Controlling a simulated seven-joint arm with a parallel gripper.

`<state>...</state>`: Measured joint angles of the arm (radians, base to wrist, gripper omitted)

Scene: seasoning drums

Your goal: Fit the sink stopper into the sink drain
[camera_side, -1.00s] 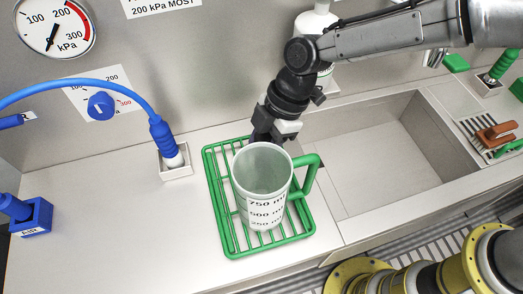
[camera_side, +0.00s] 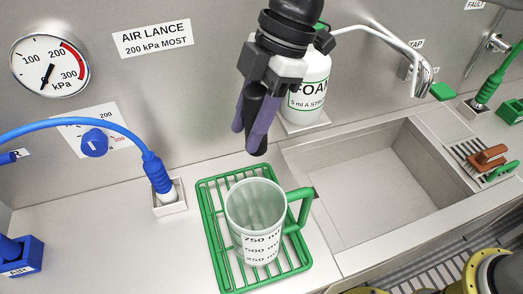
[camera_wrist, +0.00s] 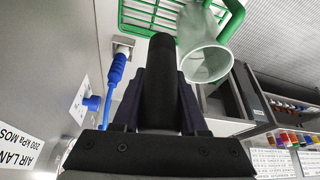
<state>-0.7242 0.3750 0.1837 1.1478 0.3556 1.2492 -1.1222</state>
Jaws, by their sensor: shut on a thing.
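My gripper (camera_side: 252,135) hangs fingers-down above and behind the measuring jug. Its purple-grey fingers are shut on a black, rounded, stub-like thing (camera_side: 255,100). In the wrist view this black thing (camera_wrist: 161,80) stands between the fingers, and its outline is mostly plain black. I cannot tell for sure whether it is the sink stopper. The sink (camera_side: 350,205) is an empty grey rectangular basin to the right of the gripper. No drain opening can be made out on the visible part of its floor; its near right part is cut off from view.
A clear measuring jug (camera_side: 262,225) with a green handle stands on a green wire rack (camera_side: 215,235) left of the sink. A foam bottle (camera_side: 313,90) stands behind the sink, right of my gripper. A blue hose (camera_side: 125,135) arches at left. A brown-orange block (camera_side: 487,158) lies on the right grating.

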